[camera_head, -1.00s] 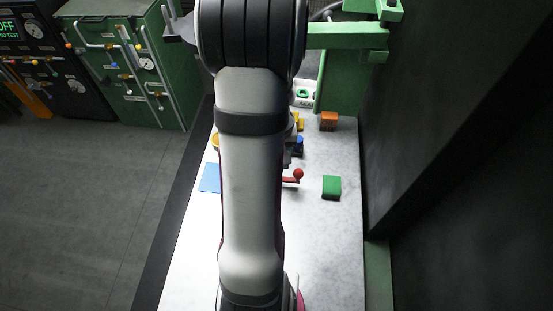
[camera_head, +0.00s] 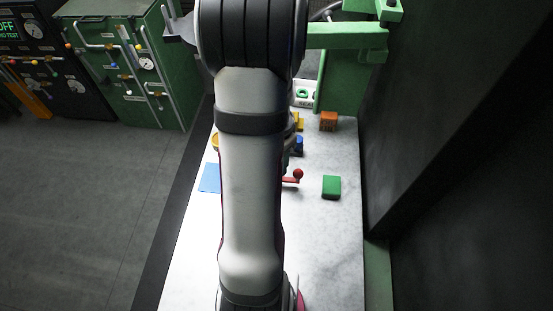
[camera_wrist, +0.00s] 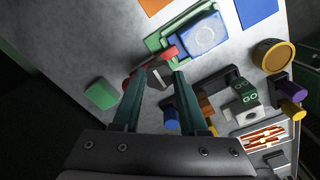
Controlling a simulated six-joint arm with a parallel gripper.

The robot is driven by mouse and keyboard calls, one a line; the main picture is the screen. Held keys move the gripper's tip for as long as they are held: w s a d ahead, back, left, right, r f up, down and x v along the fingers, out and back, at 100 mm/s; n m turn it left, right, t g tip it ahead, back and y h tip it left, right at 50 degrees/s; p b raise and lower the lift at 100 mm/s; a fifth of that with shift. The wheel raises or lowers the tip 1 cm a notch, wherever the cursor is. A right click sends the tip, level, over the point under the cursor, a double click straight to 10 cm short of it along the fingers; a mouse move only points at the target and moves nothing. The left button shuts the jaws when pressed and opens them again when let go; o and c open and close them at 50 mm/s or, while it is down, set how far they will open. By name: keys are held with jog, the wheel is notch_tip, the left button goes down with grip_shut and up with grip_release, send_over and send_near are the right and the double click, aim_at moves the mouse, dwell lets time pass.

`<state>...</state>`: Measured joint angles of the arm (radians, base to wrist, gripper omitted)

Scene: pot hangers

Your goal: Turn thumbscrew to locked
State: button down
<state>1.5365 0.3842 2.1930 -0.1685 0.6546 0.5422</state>
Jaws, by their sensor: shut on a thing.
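In the wrist view my gripper (camera_wrist: 158,76) has its two dark green fingers on either side of a dark, faceted knob (camera_wrist: 159,74) with a white mark on top. This looks like the thumbscrew, and the fingers are shut on it. A red lever (camera_wrist: 164,53) lies right behind the knob, beside a blue block with a pale round disc (camera_wrist: 203,36) on a green base. In the head view my arm hides the gripper and the knob. The lever's red ball (camera_head: 298,174) shows there just right of my arm.
A green block (camera_head: 331,187) and an orange block (camera_head: 328,121) stand on the right of the pale table (camera_head: 335,245). A blue sheet (camera_head: 209,178) lies on the left. In the wrist view, a "GO" fixture (camera_wrist: 244,92) and a yellow round piece (camera_wrist: 273,55) crowd the right side.

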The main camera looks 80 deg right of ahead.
jog(key=shift+m, duration=0.6)
jog(key=shift+c, duration=2.2)
grip_release()
notch_tip(320, 180, up, 16)
jog(key=shift+f, duration=0.1)
